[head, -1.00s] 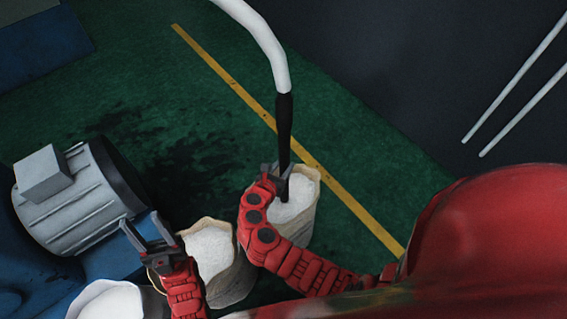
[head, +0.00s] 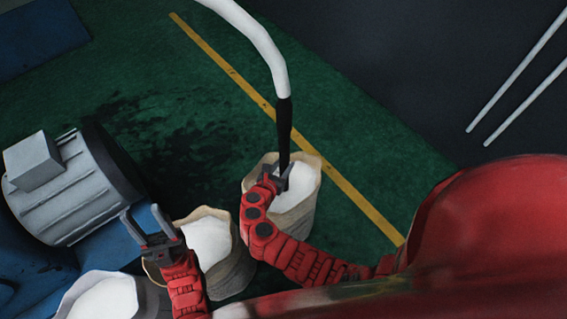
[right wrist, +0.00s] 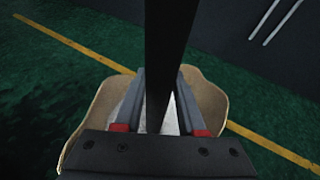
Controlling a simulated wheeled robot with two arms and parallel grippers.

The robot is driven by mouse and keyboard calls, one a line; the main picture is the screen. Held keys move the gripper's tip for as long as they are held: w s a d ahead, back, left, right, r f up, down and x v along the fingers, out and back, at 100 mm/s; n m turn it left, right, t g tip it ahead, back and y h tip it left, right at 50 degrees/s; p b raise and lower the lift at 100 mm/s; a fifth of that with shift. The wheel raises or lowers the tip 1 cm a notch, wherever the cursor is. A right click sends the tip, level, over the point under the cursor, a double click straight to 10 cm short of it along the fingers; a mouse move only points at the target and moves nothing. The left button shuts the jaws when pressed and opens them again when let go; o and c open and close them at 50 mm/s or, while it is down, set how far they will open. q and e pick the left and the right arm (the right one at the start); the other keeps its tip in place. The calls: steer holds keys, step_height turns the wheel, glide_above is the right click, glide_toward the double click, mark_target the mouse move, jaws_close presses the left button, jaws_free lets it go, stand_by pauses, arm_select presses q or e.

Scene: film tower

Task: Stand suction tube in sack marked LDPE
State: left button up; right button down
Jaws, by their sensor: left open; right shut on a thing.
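The suction tube has a black rigid lower part (head: 284,130) below a white hose (head: 262,45). My right gripper (head: 276,178) is shut on the black part, above the open mouth of the rightmost sack (head: 292,222). In the right wrist view the black tube (right wrist: 167,60) runs between the fingers, with the beige sack rim (right wrist: 98,112) around them. The tube's lower end is hidden, so I cannot tell how deep it reaches. My left gripper (head: 149,224) is open and empty beside the middle sack (head: 236,272). No LDPE marking is readable.
A third sack (head: 150,298) stands at the lower left. All three sacks hold white material. A grey motor (head: 72,190) on a blue base is at the left. Two pale rods (head: 515,75) are at the upper right.

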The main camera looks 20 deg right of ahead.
mark_target(281, 133)
step_height(281, 133, down, 11)
steer(key=b, duration=0.7)
stand_by(0.3)
steer(key=shift+f, duration=0.1)
steer(key=shift+c, duration=2.1)
jaws_free()
step_height(281, 133, up, 12)
steer(key=p, duration=0.8)
steer(key=shift+r, duration=0.2)
step_height(281, 133, up, 17)
steer(key=p, duration=0.7)
steer(key=shift+f+p, duration=0.2)
steer(key=shift+p, duration=0.2)
steer(key=shift+r, duration=0.65)
